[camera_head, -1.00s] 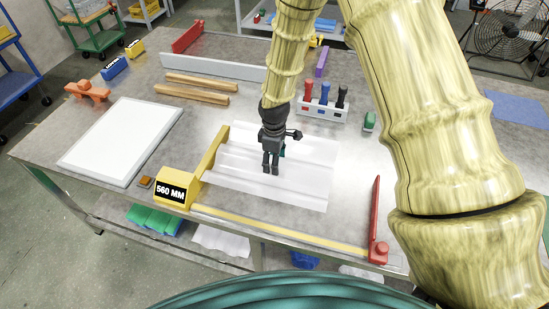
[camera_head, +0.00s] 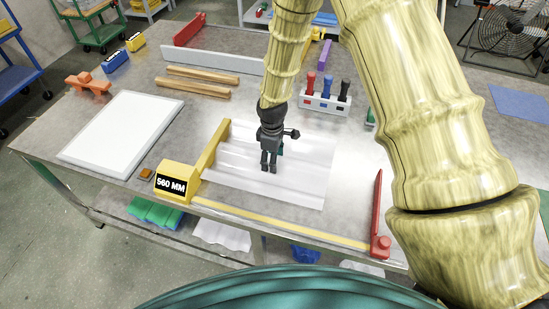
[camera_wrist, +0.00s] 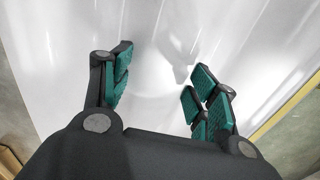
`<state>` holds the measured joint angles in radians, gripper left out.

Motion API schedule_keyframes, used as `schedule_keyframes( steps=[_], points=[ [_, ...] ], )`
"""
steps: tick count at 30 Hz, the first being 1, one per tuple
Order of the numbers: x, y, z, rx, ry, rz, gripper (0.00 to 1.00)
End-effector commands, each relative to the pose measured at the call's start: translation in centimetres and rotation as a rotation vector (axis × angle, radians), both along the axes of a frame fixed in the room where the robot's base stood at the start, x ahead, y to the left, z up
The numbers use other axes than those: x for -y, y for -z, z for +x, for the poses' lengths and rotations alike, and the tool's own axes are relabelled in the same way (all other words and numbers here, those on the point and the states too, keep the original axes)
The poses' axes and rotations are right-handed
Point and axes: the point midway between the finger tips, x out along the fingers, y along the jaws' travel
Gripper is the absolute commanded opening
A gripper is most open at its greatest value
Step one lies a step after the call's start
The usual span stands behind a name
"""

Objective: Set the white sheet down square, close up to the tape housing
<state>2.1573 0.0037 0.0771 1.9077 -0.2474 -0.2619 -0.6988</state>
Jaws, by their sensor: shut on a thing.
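The white corrugated sheet (camera_head: 303,170) lies flat or nearly flat over the bench, its left edge running along the yellow arm of the tape housing. The housing (camera_head: 174,181) is a yellow block marked 560 MM. I cannot tell whether the sheet touches the arm or hovers slightly above the bench. My gripper (camera_head: 268,168) points down at the sheet's middle and is shut on it. In the wrist view my gripper (camera_wrist: 158,95) has green-padded fingers on either side of the pale sheet (camera_wrist: 75,70); the gripped part is partly hidden.
A yellow tape (camera_head: 280,226) runs along the front edge to a red stop (camera_head: 379,225). A white panel (camera_head: 122,135) lies left, wooden bars (camera_head: 195,85) behind. A tool holder (camera_head: 325,104) stands behind the sheet. My arm covers part of the right side.

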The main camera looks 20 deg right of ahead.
Motion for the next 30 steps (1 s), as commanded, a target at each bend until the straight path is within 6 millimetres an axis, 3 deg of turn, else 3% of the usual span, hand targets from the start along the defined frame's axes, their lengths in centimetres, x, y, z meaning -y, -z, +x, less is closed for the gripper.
schedule_keyframes(
  steps=[14, 15, 18, 30],
  points=[
    [-0.05, -0.02, 0.06, 0.000, 0.000, 0.000, 0.09],
    [-0.05, -0.02, 0.06, 0.000, 0.000, 0.000, 0.64],
    [-0.05, -0.02, 0.06, 0.000, 0.000, 0.000, 0.83],
    [-0.03, -0.19, 0.06, 0.001, 0.000, -0.001, 0.84]
  ],
)
